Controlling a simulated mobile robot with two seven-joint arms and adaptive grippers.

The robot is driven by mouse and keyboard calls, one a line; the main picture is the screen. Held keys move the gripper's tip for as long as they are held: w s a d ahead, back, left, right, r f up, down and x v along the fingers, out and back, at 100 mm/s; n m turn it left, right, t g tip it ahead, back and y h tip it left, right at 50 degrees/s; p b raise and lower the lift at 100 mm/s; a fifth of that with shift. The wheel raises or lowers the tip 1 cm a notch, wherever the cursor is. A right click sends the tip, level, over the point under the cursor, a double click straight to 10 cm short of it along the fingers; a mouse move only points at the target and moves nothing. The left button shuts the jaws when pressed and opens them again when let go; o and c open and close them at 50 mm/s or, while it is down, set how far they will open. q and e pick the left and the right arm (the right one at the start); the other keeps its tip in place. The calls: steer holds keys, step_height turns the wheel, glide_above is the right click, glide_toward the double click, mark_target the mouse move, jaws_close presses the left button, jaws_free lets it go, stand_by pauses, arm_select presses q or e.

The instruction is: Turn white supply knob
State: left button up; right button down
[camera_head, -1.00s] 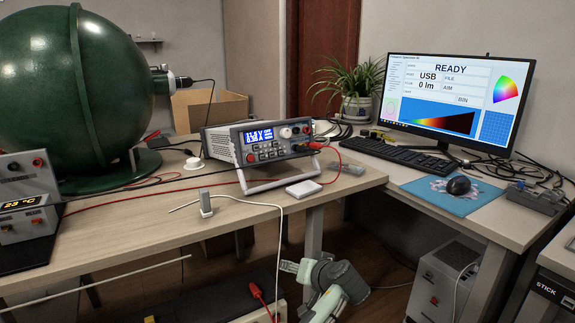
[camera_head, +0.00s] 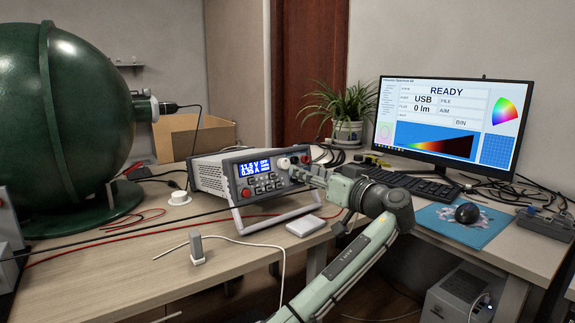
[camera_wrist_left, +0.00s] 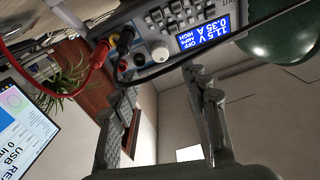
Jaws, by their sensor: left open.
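The power supply (camera_head: 207,178) stands on the wooden bench with its lit blue display (camera_head: 254,168). Its white knob (camera_head: 284,163) is on the front panel, right of the display. In the wrist view the knob (camera_wrist_left: 159,52) appears large and round, beside the display (camera_wrist_left: 205,34), which shows 11.5 V and 0.35 A. My left gripper (camera_head: 303,172) is in front of the panel, just right of the knob. Its two fingers (camera_wrist_left: 163,98) are spread and empty in the wrist view, with the knob beyond their tips, apparently untouched. My right gripper is not visible.
Red and black plugs (camera_wrist_left: 99,54) with cables sit beside the knob. A white box (camera_head: 305,226) and a small grey stick on a base (camera_head: 197,250) are on the bench. The green sphere (camera_head: 60,120) stands at left, the monitor (camera_head: 447,125) at right.

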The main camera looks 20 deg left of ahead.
mark_target(286, 164)
arm_select(q)
steer(key=x, duration=0.5)
steer(key=shift+w+a+p, duration=0.1)
steer(key=shift+a+p, duration=0.05)
steer(key=shift+p, duration=0.15)
steer(key=shift+x, duration=0.8)
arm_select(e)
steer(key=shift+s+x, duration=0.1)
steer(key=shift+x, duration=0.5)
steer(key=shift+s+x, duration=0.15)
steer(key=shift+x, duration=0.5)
arm_select(q)
steer(key=shift+c, duration=0.5)
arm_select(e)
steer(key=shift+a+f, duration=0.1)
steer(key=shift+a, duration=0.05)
arm_select(q)
jaws_close()
